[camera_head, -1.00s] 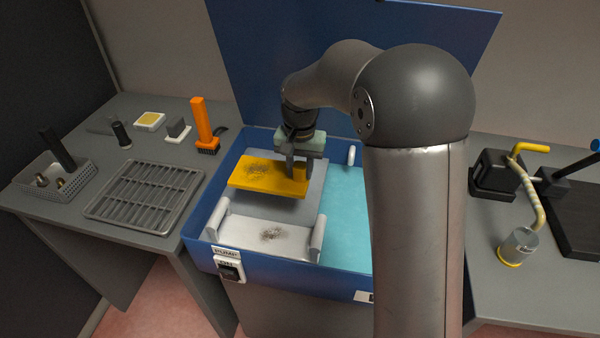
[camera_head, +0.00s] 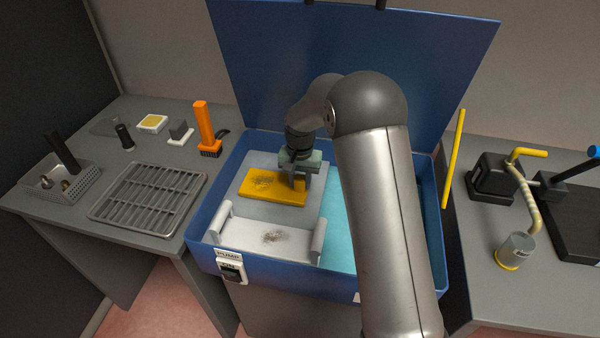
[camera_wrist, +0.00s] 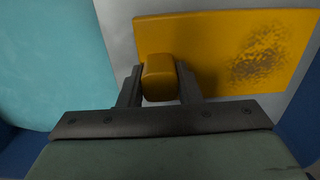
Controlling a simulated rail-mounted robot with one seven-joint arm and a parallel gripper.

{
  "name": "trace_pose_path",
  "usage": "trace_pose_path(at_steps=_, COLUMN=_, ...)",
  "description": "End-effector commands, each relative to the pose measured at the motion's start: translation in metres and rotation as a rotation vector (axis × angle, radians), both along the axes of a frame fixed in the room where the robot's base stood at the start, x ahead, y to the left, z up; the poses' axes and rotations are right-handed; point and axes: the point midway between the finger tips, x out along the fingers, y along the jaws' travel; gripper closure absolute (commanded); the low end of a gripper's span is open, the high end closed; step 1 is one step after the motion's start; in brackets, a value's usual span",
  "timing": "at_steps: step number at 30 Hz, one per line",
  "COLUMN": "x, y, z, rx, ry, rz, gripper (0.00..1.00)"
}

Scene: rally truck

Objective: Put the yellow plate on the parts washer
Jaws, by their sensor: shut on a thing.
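The yellow plate (camera_head: 274,185) is flat, with a dark smudge and a raised yellow block (camera_wrist: 158,77) at one end. My gripper (camera_head: 299,182) is shut on that block, with one finger on each side in the wrist view (camera_wrist: 159,85). The plate is level over the grey shelf of the blue parts washer (camera_head: 206,212). It looks down on or very close to the shelf; I cannot tell whether it touches. The washer's lid stands open behind it, and blue-green liquid shows to the right of the shelf.
A white bracket (camera_head: 262,238) with a smudge lies in front of the plate on the washer. To the left are a grey rack (camera_head: 148,198), a mesh basket (camera_head: 60,180) and an orange-handled brush (camera_head: 204,128). A metal cup (camera_head: 516,251) stands at right.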

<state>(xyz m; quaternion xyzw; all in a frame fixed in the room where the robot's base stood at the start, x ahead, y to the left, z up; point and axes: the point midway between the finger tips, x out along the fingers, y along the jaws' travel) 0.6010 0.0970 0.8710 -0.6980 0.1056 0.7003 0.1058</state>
Motion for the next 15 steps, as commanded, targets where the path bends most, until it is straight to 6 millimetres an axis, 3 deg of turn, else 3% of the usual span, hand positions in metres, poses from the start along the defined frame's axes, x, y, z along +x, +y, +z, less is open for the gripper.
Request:
trace_pose_path(at_steps=11, x=0.0020, y=0.0006, z=-0.0009, rx=0.003, ry=-0.008, rz=-0.001, gripper=1.00)
trace_pose_path(at_steps=12, x=0.0004, y=0.0001, z=-0.0029, rx=0.000, ry=-0.002, rz=-0.001, gripper=0.61)
trace_pose_path(at_steps=14, x=0.0003, y=0.0001, z=-0.0027, rx=0.000, ry=-0.002, rz=0.000, gripper=0.47)
trace_pose_path(at_steps=15, x=0.0003, y=0.0001, z=-0.0027, rx=0.000, ry=-0.002, rz=-0.001, gripper=0.47)
